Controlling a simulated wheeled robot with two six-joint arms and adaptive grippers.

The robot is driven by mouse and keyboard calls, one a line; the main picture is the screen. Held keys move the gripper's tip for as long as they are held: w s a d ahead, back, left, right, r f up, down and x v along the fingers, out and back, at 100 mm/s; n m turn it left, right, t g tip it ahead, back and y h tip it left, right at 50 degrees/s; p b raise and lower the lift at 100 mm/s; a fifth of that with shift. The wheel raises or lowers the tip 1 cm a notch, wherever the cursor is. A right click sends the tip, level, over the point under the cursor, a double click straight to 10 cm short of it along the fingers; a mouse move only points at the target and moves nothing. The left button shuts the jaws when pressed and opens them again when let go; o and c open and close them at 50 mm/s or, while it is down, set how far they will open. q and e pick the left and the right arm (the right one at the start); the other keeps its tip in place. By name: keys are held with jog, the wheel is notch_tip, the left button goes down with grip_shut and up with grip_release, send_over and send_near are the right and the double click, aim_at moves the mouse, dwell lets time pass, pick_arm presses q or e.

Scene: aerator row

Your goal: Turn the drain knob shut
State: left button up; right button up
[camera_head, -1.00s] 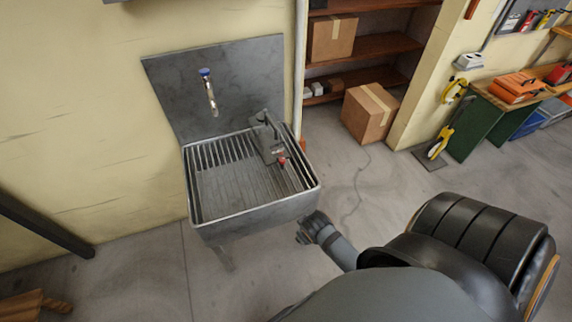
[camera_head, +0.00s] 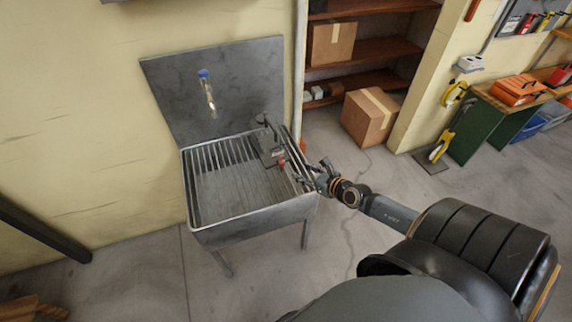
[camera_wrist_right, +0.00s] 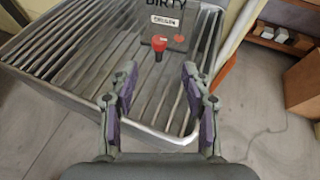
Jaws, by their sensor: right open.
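The red drain knob (camera_head: 281,161) sits on a grey box (camera_head: 268,149) at the right side of the metal sink (camera_head: 212,238). In the right wrist view the knob (camera_wrist_right: 158,44) stands on a dark plate marked "DIRTY" with a smaller white label below. My right gripper (camera_head: 303,172) is at the sink's right rim, just right of the knob. In the wrist view its fingers are spread (camera_wrist_right: 160,80), with the knob beyond the tips, roughly midway between them and apart from both. My left gripper is not in view.
A blue-topped tap (camera_head: 207,90) is on the sink's back panel. The ribbed basin is otherwise clear. A pipe (camera_head: 299,70) runs up the wall behind. A cardboard box (camera_head: 369,115) stands on the floor to the right, with open floor in front.

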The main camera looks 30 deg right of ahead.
aim_at(283, 162)
jog(key=shift+w+f, duration=0.2)
jog(key=shift+w, duration=0.1)
jog(key=b+x, duration=0.4)
jog(key=x, duration=0.5)
jog(key=shift+a+b, duration=0.1)
jog(key=shift+b, duration=0.25)
jog(key=shift+w+f, duration=0.1)
jog(key=shift+w, duration=0.25)
